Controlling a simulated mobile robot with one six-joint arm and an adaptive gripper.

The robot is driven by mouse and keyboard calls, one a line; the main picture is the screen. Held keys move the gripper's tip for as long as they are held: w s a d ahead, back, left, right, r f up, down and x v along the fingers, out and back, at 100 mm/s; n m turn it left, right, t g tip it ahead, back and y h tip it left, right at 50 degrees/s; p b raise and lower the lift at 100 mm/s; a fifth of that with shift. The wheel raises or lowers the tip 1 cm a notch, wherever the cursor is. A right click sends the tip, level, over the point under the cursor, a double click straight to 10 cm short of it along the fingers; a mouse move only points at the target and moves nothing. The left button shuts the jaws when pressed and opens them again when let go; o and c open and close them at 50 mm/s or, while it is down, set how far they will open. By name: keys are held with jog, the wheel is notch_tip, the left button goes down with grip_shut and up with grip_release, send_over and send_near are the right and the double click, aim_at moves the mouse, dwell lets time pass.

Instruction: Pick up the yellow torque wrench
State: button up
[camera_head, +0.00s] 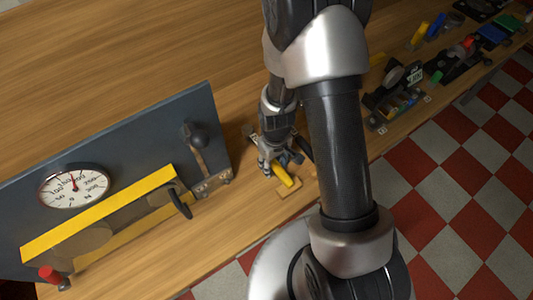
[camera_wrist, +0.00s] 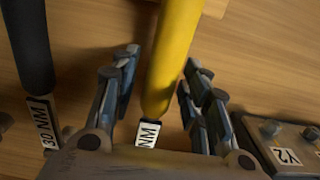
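The yellow torque wrench (camera_wrist: 172,60) lies between the two fingers of my gripper (camera_wrist: 160,95) in the wrist view. Gaps show on both sides of its handle, so the fingers are open around it. A white label ending in "NM" (camera_wrist: 148,134) is at its near end, partly hidden by the gripper body. In the head view the yellow handle (camera_head: 282,175) shows just below my gripper (camera_head: 270,165), close to the wooden bench. A black-handled tool with a "30 NM" label (camera_wrist: 42,122) lies to the left in the wrist view, outside the fingers.
A dark block labelled "Y2" (camera_wrist: 290,150) stands right of the gripper in the wrist view. In the head view, a dark panel with a dial gauge (camera_head: 75,186) and yellow bar stands at left. Several tools and fixtures (camera_head: 398,95) line the bench's right side. The back-left bench (camera_head: 130,50) is clear.

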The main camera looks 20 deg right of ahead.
grip_shut()
jog(key=shift+r, duration=0.1)
dwell(0.4)
